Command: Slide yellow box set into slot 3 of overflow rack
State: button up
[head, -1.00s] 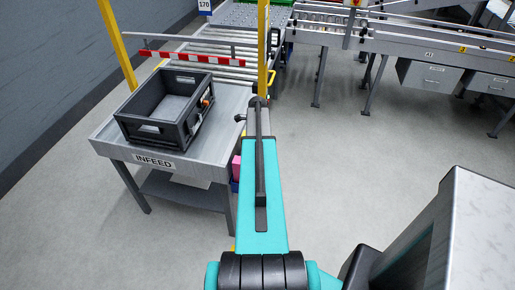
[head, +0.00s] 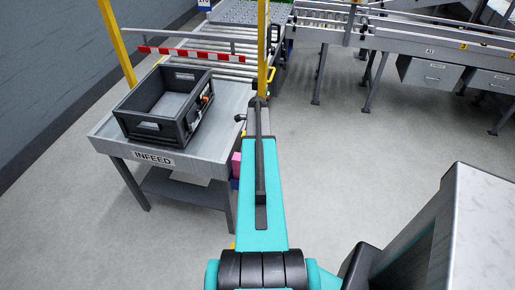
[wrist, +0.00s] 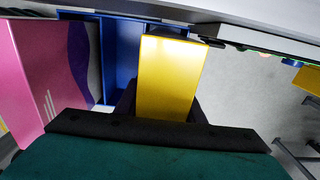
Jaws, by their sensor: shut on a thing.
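In the wrist view a yellow box (wrist: 170,72) sits between the two dark fingers of my gripper (wrist: 162,106), which is shut on it. Its far end reaches a grey edge along the top. Left of the box are blue upright faces (wrist: 122,60), perhaps part of the overflow rack, and a pink piece (wrist: 30,75). I cannot tell slot numbers or whether the box is inside a slot. In the head view my arm hides the gripper and the yellow box. Only a bit of pink (head: 236,163) and blue shows beside the arm.
A grey table marked INFEED (head: 220,125) stands left of my arm, with an open dark crate (head: 150,127) on it. Yellow posts (head: 118,40) and a red-white bar stand behind. Conveyors (head: 425,45) run along the back.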

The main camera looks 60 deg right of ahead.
jog(key=o, duration=1.8)
jog(key=shift+o, duration=0.2)
jog(key=shift+r, duration=0.1)
jog(key=shift+r+p, duration=1.9)
jog(key=shift+r, duration=2)
jog(key=shift+r, duration=0.15)
